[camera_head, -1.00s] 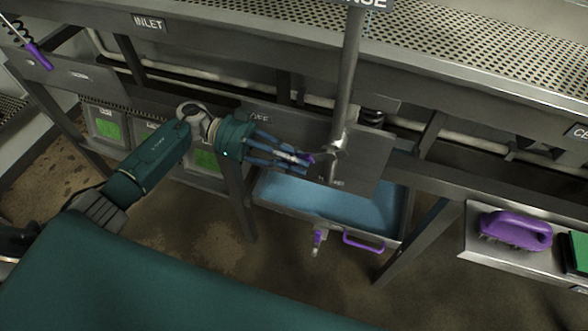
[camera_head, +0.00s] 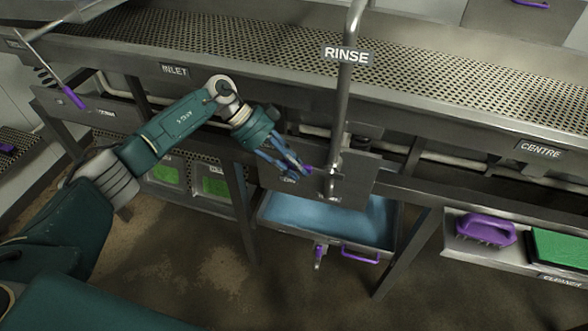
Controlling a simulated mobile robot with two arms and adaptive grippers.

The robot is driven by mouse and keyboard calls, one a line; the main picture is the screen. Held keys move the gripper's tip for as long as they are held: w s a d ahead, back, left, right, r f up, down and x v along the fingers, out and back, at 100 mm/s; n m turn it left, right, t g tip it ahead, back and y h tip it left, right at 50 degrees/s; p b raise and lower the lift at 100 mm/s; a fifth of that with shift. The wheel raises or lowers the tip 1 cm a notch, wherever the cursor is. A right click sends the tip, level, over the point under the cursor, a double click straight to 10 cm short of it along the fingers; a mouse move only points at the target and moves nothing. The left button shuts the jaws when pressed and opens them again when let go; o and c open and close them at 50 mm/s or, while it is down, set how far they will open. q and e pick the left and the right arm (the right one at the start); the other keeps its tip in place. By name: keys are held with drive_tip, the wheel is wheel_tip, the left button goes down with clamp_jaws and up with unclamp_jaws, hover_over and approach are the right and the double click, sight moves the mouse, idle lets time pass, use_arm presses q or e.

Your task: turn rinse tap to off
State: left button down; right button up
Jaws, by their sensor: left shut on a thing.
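The rinse tap's purple handle (camera_head: 309,170) shows at the tips of my left gripper (camera_head: 302,170). The gripper's blue fingers are shut on it, reaching down and to the right from the upper left. The handle sits just left of the tap body on the vertical pipe (camera_head: 342,130), which carries the RINSE sign (camera_head: 347,55). A grey metal plate (camera_head: 357,180) is behind the tap. Small labels on the plate are partly hidden by the fingers and too blurred to read. My right gripper is out of view.
A basin of blue liquid with a grey rim (camera_head: 397,225) is below the tap, with a purple drain valve (camera_head: 319,252) at its front. A perforated bench (camera_head: 250,45) runs above. A purple brush (camera_head: 486,229) and green pad (camera_head: 560,246) lie on a right-hand shelf.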

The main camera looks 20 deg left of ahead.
use_arm(q)
drive_tip(key=c, duration=1.5)
unclamp_jaws()
drive_tip(key=shift+r, duration=0.1)
drive_tip(key=shift+c, duration=0.2)
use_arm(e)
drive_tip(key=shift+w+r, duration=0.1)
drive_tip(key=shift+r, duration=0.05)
use_arm(q)
drive_tip(key=shift+a, duration=0.1)
drive_tip(key=v, duration=1.2)
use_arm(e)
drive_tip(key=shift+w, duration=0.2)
